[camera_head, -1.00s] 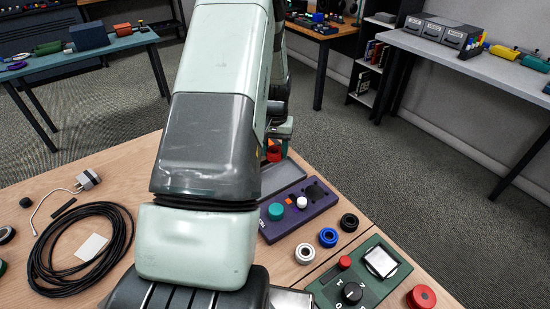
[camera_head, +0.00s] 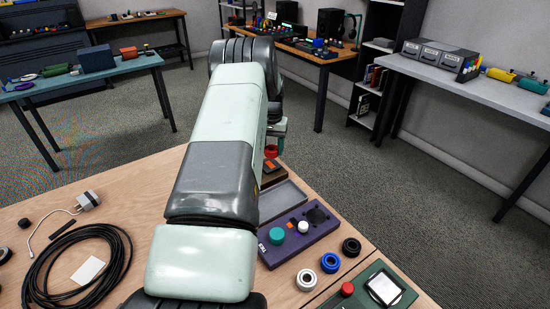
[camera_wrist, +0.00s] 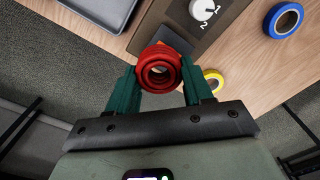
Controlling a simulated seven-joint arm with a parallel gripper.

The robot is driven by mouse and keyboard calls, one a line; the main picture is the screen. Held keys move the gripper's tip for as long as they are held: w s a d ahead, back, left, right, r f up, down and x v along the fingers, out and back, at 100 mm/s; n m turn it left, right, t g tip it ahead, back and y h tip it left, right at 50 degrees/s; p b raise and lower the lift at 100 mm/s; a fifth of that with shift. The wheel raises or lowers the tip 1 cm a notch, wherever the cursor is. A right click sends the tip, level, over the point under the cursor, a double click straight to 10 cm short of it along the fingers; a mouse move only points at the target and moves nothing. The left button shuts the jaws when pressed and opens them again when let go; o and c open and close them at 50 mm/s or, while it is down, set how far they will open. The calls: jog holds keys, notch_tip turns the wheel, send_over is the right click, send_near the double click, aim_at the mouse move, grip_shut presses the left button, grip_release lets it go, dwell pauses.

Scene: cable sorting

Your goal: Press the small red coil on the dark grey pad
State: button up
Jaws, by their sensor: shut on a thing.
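The small red coil (camera_wrist: 159,69) is held between the green fingers of my gripper (camera_wrist: 160,85) in the wrist view. My gripper is shut on it, and the coil's open ring faces the camera. In the head view the coil (camera_head: 271,151) shows as a small red spot under my gripper, above an orange patch on a dark block. In the wrist view a dark grey panel (camera_wrist: 170,38) lies beyond the coil, partly hidden by it. I cannot tell whether this is the pad or whether the coil touches it.
A white knob (camera_wrist: 203,9) marked 1 and 2 is near the coil, with a blue ring (camera_wrist: 284,21) and a yellow ring (camera_wrist: 213,75). In the head view, a grey tray (camera_head: 283,201) and a purple box (camera_head: 322,236) stand nearer. A black cable (camera_head: 123,262) lies left.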

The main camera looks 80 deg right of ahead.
aim_at(270, 164)
jog(key=shift+w+d, duration=0.45)
jog(key=shift+d, duration=0.3)
jog(key=shift+f, duration=1.95)
jog(key=o, duration=0.6)
jog(key=shift+c, duration=0.2)
jog(key=c, duration=0.5)
jog(key=shift+o, duration=0.2)
jog(key=shift+f, duration=1.35)
jog(key=shift+r, duration=3.05)
